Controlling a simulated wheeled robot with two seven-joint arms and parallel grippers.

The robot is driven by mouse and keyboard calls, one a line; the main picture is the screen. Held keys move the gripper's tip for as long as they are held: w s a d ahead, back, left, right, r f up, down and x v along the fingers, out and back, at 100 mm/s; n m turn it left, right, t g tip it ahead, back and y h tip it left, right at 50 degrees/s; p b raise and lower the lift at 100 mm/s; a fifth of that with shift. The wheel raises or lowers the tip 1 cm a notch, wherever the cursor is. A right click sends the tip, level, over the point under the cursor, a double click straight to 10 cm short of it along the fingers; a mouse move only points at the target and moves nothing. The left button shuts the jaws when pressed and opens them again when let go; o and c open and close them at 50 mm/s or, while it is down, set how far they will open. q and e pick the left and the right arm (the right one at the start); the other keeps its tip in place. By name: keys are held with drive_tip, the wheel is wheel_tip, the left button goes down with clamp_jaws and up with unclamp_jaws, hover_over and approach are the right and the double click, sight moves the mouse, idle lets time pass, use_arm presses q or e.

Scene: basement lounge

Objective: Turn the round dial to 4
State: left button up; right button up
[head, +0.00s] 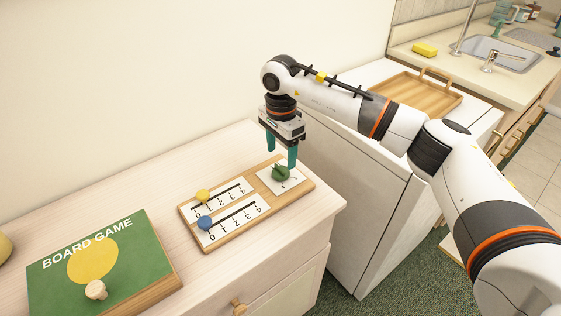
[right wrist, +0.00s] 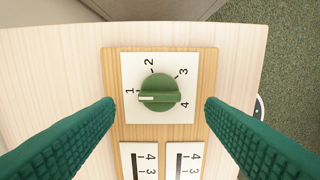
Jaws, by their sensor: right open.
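The round green dial (head: 281,173) sits on a white square plate at the far right end of a wooden board (head: 188,222). In the right wrist view the dial (right wrist: 160,85) has a raised bar grip with a white mark at its left end. The mark points left, close to the 1 and slightly below it in the picture; the 4 is at the right. My right gripper (head: 281,157) is above the dial, pointing down. Its teal fingers are open, one on each side of the dial and apart from it. My left gripper is not in view.
The board also holds two sliders, with a yellow knob (head: 203,196) and a blue knob (head: 205,223). A green board game box (head: 130,240) lies left on the dresser. A wooden tray (head: 405,97) sits on the white cabinet behind my right arm.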

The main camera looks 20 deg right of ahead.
sight(281, 167)
wheel_tip(281, 167, down, 4)
drive_tip(key=shift+f, duration=0.4)
drive_tip(key=c, duration=1)
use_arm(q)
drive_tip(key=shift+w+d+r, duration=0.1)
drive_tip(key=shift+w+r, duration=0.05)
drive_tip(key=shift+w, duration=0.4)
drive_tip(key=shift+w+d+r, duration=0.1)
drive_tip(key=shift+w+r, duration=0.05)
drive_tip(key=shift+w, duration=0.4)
use_arm(e)
drive_tip(key=shift+o, duration=0.2)
